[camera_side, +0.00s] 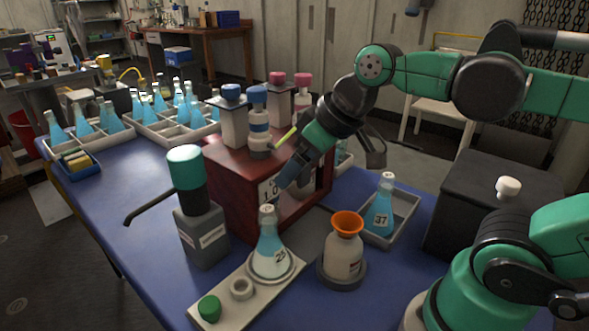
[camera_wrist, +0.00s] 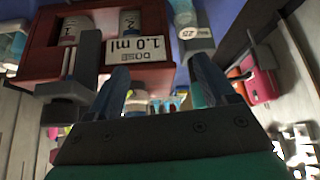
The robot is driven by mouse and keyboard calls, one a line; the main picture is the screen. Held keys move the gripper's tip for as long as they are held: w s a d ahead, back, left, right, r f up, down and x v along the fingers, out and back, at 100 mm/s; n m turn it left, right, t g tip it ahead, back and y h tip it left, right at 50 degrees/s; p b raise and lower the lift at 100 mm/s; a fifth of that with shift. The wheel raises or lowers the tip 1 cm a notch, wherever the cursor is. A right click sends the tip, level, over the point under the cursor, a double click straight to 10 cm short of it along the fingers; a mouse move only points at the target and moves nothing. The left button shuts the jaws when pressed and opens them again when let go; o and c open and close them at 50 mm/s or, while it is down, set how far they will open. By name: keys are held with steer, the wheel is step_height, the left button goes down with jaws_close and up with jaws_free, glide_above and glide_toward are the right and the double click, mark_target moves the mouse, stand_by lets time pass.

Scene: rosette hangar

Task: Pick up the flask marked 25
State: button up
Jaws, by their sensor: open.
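The flask marked 25 (camera_side: 270,252) holds blue liquid and stands upright on a pale tray (camera_side: 225,307) in front of the dark red box. In the wrist view its round top with the number 25 (camera_wrist: 187,33) shows just beyond the right fingertip. My gripper (camera_side: 284,180) is open and empty, pointing down and tilted, above and behind the flask, close to the front of the red box. In the wrist view its two fingers (camera_wrist: 160,66) are spread with nothing between them. They are apart from the flask.
The red box (camera_side: 228,190) bears several bottles and a 1.0 ml label. A grey dispenser (camera_side: 203,235) with a long spout stands left of the flask, and an orange-topped bottle (camera_side: 343,255) close on its right. A flask marked 37 (camera_side: 380,210) stands in a grey tray.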

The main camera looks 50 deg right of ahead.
mark_target(268, 225)
steer(key=shift+w+a+f+n+g+y, duration=0.25)
steer(key=shift+w+a+f+n+y, duration=0.4)
steer(key=shift+f, duration=1.05)
steer(key=shift+w+a+f+n+g+y, duration=0.3)
steer(key=shift+a+f+n, duration=0.55)
steer(key=shift+f, duration=0.9)
steer(key=shift+w+a+f+n+g+y, duration=0.15)
steer(key=shift+w+a+f+n+y, duration=0.3)
steer(key=shift+f+n, duration=0.85)
steer(key=shift+w+f+m, duration=0.15)
steer(key=shift+f+m, duration=0.25)
steer(key=c, duration=1.1)
